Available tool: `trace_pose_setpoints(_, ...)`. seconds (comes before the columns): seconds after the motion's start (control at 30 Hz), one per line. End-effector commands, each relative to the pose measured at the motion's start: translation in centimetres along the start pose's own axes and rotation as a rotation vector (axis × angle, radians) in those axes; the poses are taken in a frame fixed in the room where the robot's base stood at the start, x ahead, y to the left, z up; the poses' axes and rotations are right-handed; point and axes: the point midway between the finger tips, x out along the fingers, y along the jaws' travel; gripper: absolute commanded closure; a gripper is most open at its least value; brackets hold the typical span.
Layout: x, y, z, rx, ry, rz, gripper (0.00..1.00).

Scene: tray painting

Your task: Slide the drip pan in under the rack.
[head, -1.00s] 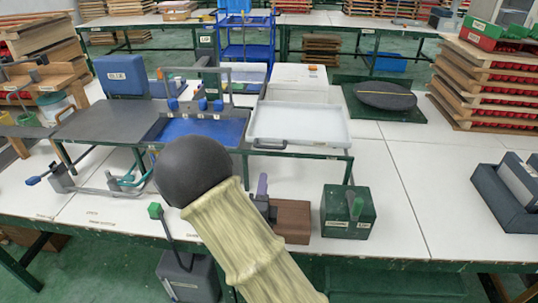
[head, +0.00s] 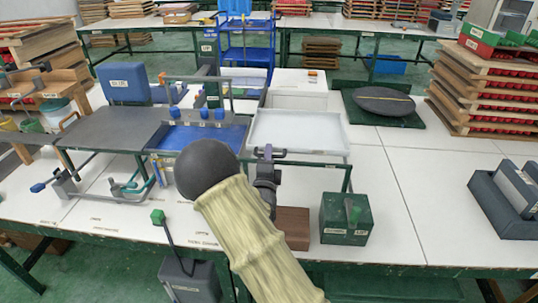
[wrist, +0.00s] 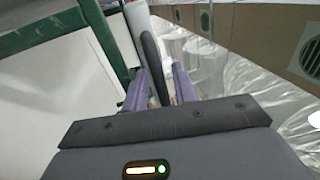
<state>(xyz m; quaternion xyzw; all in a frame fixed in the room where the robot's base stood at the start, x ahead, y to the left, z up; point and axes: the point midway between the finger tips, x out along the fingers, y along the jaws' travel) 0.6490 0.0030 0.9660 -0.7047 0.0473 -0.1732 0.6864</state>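The drip pan appears to be the shallow white tray (head: 297,131) with a dark handle at its front left. It lies level on green supports. My gripper (head: 268,153) is at the pan's front edge, by the handle. In the wrist view my gripper's two purple fingers (wrist: 160,80) stand either side of the dark handle (wrist: 152,60), with a small gap showing. Which structure is the rack is not clear; a light box-like unit (head: 298,88) stands behind the pan.
A blue tray (head: 200,138) under a metal frame with blue knobs adjoins the pan's left. A green box (head: 345,217) and a brown block (head: 292,227) stand in front. A dark disc (head: 384,101) lies behind right. The white tabletop right of the pan is clear.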

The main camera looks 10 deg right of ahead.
Motion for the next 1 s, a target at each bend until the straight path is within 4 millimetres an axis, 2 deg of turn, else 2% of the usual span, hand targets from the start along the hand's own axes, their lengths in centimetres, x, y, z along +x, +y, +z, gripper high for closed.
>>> trace_pose_setpoints(0.23, 0.03, 0.01, 0.00, 0.000, 0.000, 0.000, 0.74)
trace_pose_setpoints(0.37, 0.01, 0.01, 0.01, 0.000, 0.000, 0.000, 1.00)
trace_pose_setpoints(1.0, 0.58, 0.24, 0.61, -0.001, 0.025, -0.003, 1.00)
